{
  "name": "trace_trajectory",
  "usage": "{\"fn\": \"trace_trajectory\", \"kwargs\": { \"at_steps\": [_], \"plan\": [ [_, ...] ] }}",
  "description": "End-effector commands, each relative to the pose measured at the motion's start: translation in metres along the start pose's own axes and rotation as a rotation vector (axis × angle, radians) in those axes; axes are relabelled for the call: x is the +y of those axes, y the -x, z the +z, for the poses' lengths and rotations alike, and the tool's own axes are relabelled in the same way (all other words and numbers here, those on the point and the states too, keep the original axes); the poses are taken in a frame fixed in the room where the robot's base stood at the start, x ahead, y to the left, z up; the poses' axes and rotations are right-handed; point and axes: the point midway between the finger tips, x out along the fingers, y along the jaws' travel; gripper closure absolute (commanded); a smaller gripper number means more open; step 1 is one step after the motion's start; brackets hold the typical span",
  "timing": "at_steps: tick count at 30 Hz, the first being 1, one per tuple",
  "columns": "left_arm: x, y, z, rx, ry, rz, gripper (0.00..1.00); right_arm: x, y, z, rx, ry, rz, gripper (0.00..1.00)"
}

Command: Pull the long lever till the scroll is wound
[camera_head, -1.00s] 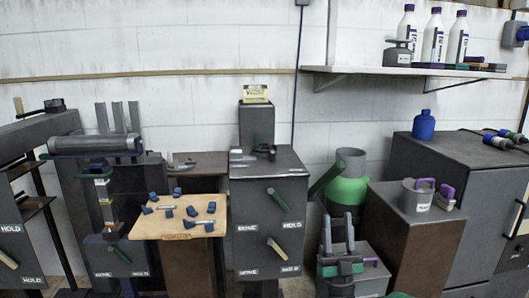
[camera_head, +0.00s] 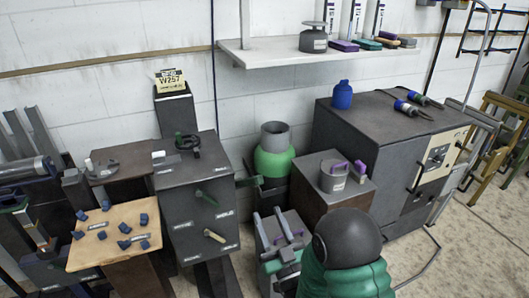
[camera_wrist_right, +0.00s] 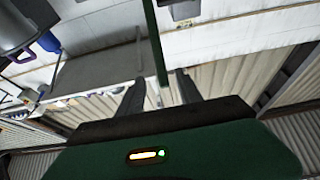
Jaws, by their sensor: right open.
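My right gripper (camera_head: 272,224) is low in the middle of the head view, with two grey fingers pointing up and apart. In the wrist view the open fingers (camera_wrist_right: 160,92) show, with a long green bar (camera_wrist_right: 155,40) running down towards the gap between them; contact cannot be told. My left gripper is out of view.
A wooden board (camera_head: 112,238) with several blue pieces stands left of the cabinet. A green vessel (camera_head: 273,162), a brown box with a grey mug (camera_head: 334,178) and a large dark cabinet (camera_head: 385,150) stand behind my right arm.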

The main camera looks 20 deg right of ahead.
Motion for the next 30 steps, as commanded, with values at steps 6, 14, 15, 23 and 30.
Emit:
{"fn": "trace_trajectory", "kwargs": {
  "at_steps": [6,14,15,23,30],
  "plan": [
    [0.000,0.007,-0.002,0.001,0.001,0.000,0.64,0.004,-0.051,0.000,0.007,-0.004,0.002,0.58],
    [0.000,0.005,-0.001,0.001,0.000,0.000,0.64,0.004,-0.118,0.002,0.006,-0.004,0.001,0.58],
    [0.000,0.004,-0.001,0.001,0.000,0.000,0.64,0.004,-0.127,0.001,0.005,-0.004,0.001,0.58],
    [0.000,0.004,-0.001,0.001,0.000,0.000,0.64,0.003,-0.157,0.001,0.003,-0.004,0.001,0.58],
    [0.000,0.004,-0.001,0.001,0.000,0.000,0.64,0.004,-0.158,0.002,0.002,-0.004,0.001,0.58]
  ]
}}
